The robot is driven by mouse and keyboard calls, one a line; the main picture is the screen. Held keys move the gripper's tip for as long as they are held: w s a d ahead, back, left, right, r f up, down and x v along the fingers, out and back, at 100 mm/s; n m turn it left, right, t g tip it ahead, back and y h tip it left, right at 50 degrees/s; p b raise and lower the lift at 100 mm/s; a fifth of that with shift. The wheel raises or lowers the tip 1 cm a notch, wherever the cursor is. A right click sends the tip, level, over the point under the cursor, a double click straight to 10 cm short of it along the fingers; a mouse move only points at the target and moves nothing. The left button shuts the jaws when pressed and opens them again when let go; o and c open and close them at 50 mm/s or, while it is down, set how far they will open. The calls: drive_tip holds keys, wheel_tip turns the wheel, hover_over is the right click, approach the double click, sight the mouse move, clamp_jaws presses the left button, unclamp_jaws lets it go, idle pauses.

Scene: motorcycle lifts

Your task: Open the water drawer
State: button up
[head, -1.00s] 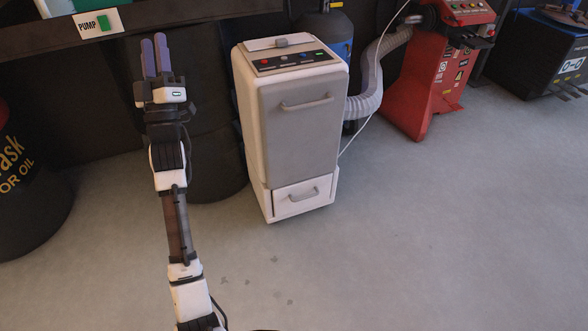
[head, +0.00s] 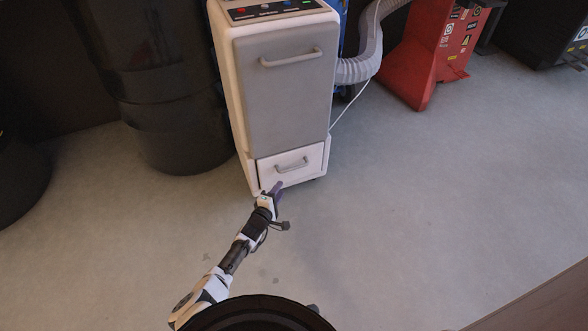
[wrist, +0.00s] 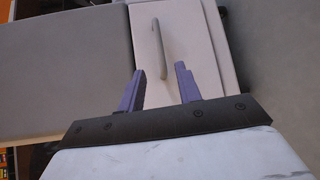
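The water drawer (head: 275,176) is the small white front at the bottom of a tall grey and white cabinet. It looks closed. Its grey bar handle (head: 291,165) runs across the front. My gripper (head: 275,187) is low before the drawer, just below and left of the handle in the head view. In the wrist view, my gripper (wrist: 158,68) is open, with its two purple fingers apart. The handle (wrist: 158,42) lies ahead, its near end in line with the gap between the fingers. I cannot tell whether anything touches.
The cabinet's larger grey door (head: 287,95) with its own handle is above the drawer. Black drums (head: 165,100) stand to the left. A grey hose (head: 365,60) and a red machine (head: 430,60) are to the right. The floor before the drawer is clear.

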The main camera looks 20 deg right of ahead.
sight(294, 168)
drive_tip(key=shift+b+x, duration=6.6)
drive_tip(key=shift+x, duration=0.25)
drive_tip(key=shift+r, duration=0.1)
clamp_jaws()
